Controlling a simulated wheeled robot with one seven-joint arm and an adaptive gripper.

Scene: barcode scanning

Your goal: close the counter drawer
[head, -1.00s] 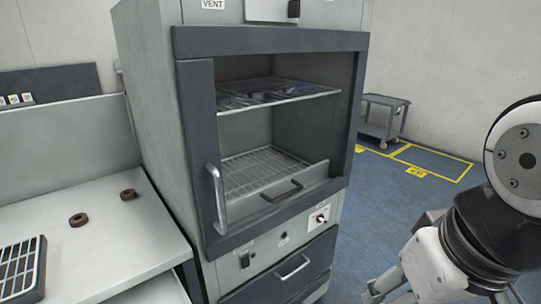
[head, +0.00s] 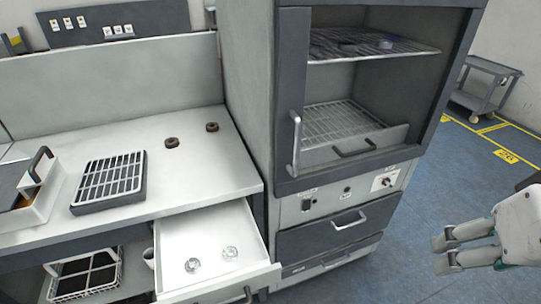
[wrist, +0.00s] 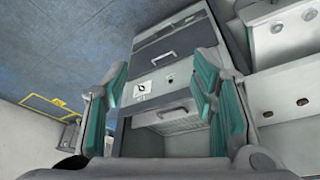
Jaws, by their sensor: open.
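The counter drawer (head: 205,222) is pulled out from under the left worktop (head: 215,150). It is a shallow white drawer with two clear round items (head: 230,253) lying flat inside. Its front, with a dark handle (head: 245,294), is at the bottom of the head view and partly cut off. It also shows at the top right of the wrist view (wrist: 262,12). My gripper (head: 440,254) is at the right of the head view, well apart from the drawer. In the wrist view its teal-padded fingers (wrist: 162,66) are wide apart with nothing held between them.
A tall oven cabinet (head: 258,110) stands right of the worktop, with its own lower drawer (head: 335,228) shut. Blue floor (head: 410,220) is clear between cabinet and gripper.

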